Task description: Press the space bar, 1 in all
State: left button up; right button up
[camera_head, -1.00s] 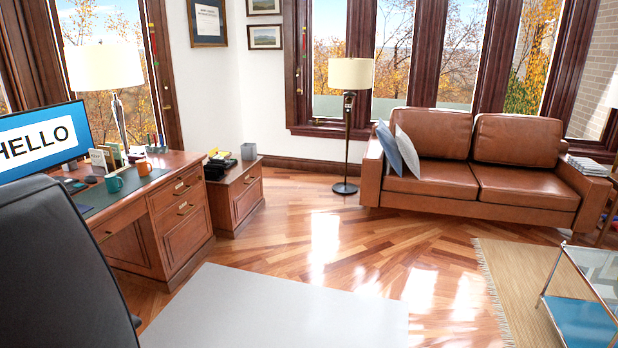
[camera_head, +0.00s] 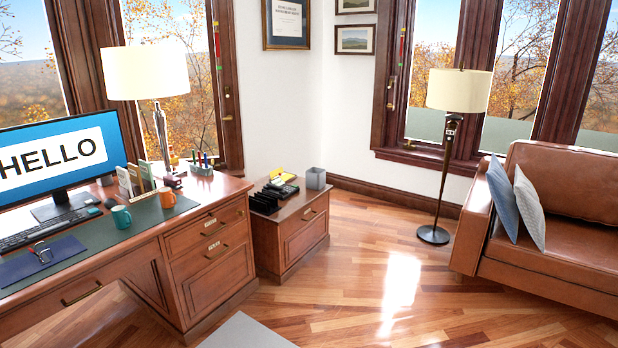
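A black keyboard (camera_head: 48,229) lies on the wooden desk (camera_head: 208,199) at the left, in front of a monitor (camera_head: 60,160) that reads "HELLO". The keyboard's left end is cut off by the picture edge. Its single keys, the space bar among them, are too small to tell apart. Neither of my grippers shows in the head view.
A floor lamp (camera_head: 459,92) and a brown sofa (camera_head: 545,255) are at right. Wooden floor (camera_head: 400,290) between is clear.

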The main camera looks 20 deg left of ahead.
aim_at(32, 236)
jog(key=i+j+u, duration=0.15)
jog(key=i+u, duration=0.3)
jog(key=i+j+u, duration=0.1)
jog(key=i+u, duration=0.15)
jog(key=u, duration=0.2)
jog(key=i+l+u, duration=0.1)
jog(key=i+u, duration=0.35)
jog(key=i+l+u, duration=0.15)
jog(key=u, duration=0.35)
jog(key=i+j+u, duration=0.1)
jog(key=i+u, duration=0.15)
jog(key=i, duration=0.25)
jog(key=i+u, duration=0.3)
jog(key=i, duration=0.15)
